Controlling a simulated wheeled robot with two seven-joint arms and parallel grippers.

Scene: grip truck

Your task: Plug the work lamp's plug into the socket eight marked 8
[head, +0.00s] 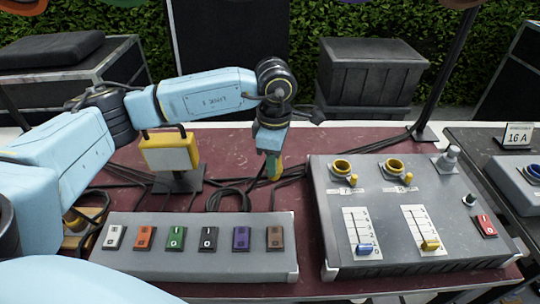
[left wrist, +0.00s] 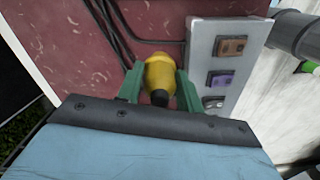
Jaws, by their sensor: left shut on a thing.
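My left gripper (head: 274,170) is shut on a yellow plug (left wrist: 160,74), which sits between its green fingers in the left wrist view. In the head view the plug is mostly hidden by the fingers, pointing down over the red table top, behind the grey strip. The yellow work lamp (head: 170,152) stands on the table left of the gripper. I cannot read which is marked 8. My right gripper is not in view.
A grey strip (head: 200,262) with several coloured switches lies in front. The console (head: 330,200) also carries a blue slider (head: 364,249), a yellow slider (head: 430,245) and a red switch (head: 485,225). Dark cables (head: 232,198) cross the table (head: 225,150).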

